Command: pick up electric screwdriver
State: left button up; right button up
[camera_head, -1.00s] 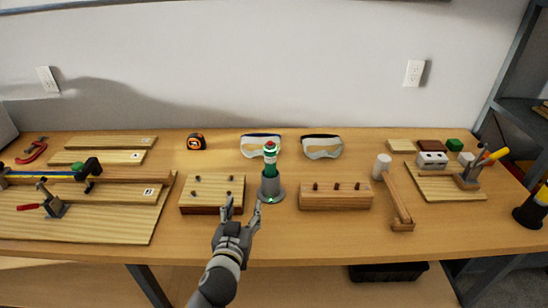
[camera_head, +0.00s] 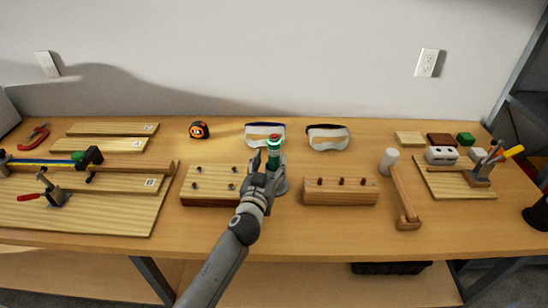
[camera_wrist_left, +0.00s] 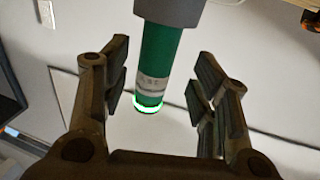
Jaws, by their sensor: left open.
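In the left wrist view, the green screwdriver body (camera_wrist_left: 158,60) with a glowing ring shows between the spread fingers of my left gripper (camera_wrist_left: 163,85). Gaps show on both sides of it, and the grey holder (camera_wrist_left: 168,10) shows at the top edge. My right gripper is not in view.
A wooden block with pegs (camera_head: 212,181) stands close left of the holder, another block (camera_head: 340,190) to the right. Safety goggles (camera_head: 264,134) and a second pair (camera_head: 327,137) lie behind. A mallet (camera_head: 404,194) lies farther right. The table front is mostly clear.

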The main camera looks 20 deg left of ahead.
aim_at(273, 159)
pick_arm(q)
jog(key=w, duration=0.3)
jog(key=shift+w+d, duration=0.15)
jog(key=shift+w, duration=0.2)
jog(key=shift+c, duration=0.9)
jog(key=c, duration=1)
grip_shut()
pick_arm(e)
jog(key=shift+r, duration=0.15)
